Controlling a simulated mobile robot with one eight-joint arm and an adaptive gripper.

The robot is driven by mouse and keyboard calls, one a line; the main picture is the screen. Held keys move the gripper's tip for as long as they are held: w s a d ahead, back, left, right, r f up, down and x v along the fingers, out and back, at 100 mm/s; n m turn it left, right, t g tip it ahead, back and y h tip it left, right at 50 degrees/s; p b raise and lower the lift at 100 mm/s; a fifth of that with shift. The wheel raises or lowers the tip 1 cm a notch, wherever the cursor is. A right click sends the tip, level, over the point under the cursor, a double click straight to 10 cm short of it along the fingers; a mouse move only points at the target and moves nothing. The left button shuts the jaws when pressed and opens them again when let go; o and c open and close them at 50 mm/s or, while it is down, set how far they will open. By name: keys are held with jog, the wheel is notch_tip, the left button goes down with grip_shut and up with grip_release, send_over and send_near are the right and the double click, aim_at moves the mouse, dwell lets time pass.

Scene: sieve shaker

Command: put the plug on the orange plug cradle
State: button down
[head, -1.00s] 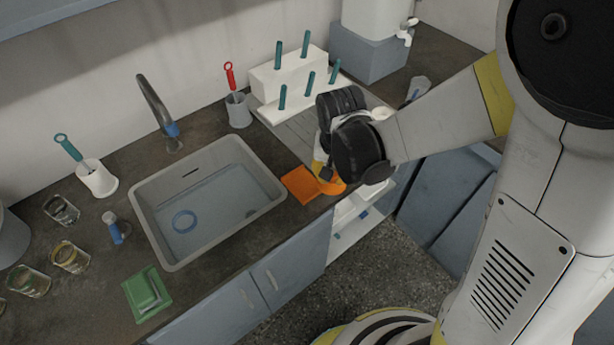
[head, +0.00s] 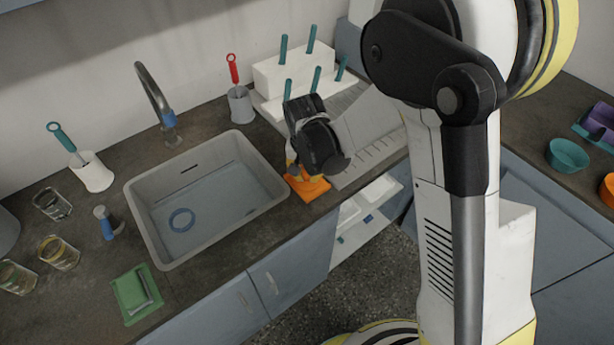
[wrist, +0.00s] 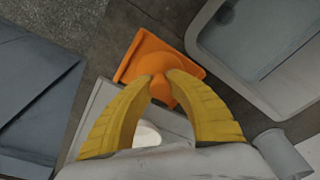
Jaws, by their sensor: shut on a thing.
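The orange plug cradle (head: 308,189) is a flat orange plate on the counter, right of the sink near the front edge. In the wrist view the cradle (wrist: 138,52) shows as a tilted square below the fingers. My gripper (wrist: 160,78) is shut, its yellow fingertips pinching the orange plug (wrist: 172,57), whose round body lies over the cradle plate. I cannot tell whether plug and cradle touch, as both are orange. In the head view my gripper (head: 297,172) is just above the cradle, and the dark wrist hides most of the plug.
The sink (head: 205,200) with a blue ring in it is left of the cradle. A white rack (head: 290,78) with teal handles stands behind. A grey cup (head: 240,105) with a red-handled tool is behind the sink. A green holder (head: 135,290) lies front left.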

aim_at(306, 185)
jog(key=shift+f+b, duration=0.25)
jog(key=shift+b, duration=0.05)
jog(key=c, duration=1.4)
grip_release()
jog(key=shift+r, duration=0.1)
jog(key=shift+r, duration=0.1)
notch_tip(306, 185, up, 12)
jog(key=s+p, duration=0.2)
jog(key=p, duration=0.3)
jog(key=s+d+r+t, duration=0.1)
jog(key=s+d+r, duration=0.3)
jog(key=s+d, duration=0.1)
jog(key=s+d+r+n+t, duration=0.1)
jog(key=s+d+r+t, duration=0.1)
jog(key=s+d+r, duration=0.3)
jog(key=s+d+r+n+t, duration=0.1)
jog(key=s+d+r+t, duration=0.1)
jog(key=s+d+r, duration=0.3)
jog(key=shift+s+d, duration=0.25)
jog(key=shift+s, duration=0.25)
